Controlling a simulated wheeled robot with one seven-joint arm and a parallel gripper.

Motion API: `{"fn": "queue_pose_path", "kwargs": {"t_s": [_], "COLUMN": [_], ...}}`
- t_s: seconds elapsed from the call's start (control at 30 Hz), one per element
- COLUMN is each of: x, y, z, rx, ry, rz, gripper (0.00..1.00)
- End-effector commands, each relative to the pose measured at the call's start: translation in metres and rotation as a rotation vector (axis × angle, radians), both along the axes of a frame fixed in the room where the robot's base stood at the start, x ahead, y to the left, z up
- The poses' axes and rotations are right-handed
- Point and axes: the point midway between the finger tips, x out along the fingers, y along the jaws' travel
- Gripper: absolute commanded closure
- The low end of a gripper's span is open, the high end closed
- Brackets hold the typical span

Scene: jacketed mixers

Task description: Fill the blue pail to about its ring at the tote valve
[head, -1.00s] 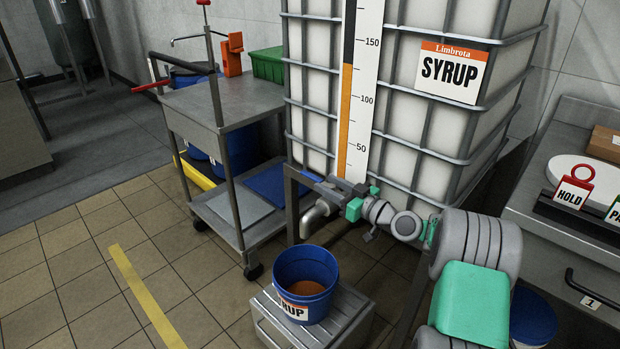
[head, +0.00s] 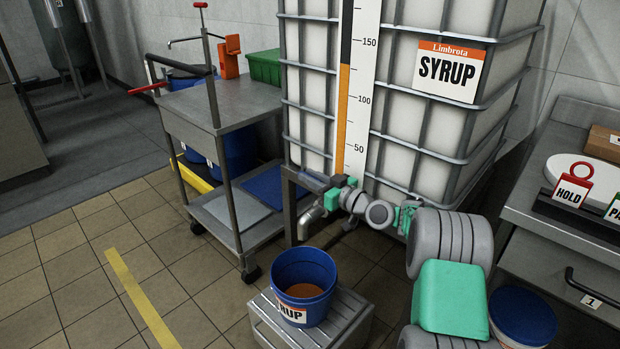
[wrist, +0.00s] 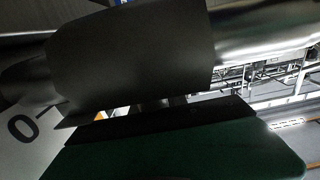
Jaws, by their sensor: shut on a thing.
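The blue pail (head: 288,277) stands upright on a grey slatted stand in the head view. Orange-brown syrup (head: 306,291) shows inside, below the rim; I cannot make out the ring. The tote valve's grey spout (head: 311,221) hangs above and behind the pail, and I see no stream from it. My gripper (head: 342,189) is at the valve, shut on what looks like its handle, which is mostly hidden by the fingers. In the wrist view a green-backed finger (wrist: 170,150) lies below a large dark rounded part.
The caged syrup tote (head: 405,170) stands behind the valve, with a level scale (head: 357,110) on its front. A grey cart (head: 215,105) is at left. A counter with HOLD tag (head: 570,190) is at right. Tiled floor lies open front left.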

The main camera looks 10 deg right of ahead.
Motion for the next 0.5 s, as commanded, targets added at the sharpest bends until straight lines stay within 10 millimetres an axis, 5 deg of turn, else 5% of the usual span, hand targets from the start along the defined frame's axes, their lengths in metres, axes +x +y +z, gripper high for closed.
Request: {"fn": "queue_pose_path", "kwargs": {"t_s": [0.13,0.5], "x": [-0.0001,-0.0001], "y": [0.0001,-0.0001], "z": [-0.0001,-0.0002], "rx": [0.000,0.000], "ry": [0.000,0.000], "rz": [0.000,0.000], "gripper": [1.00,1.00]}}
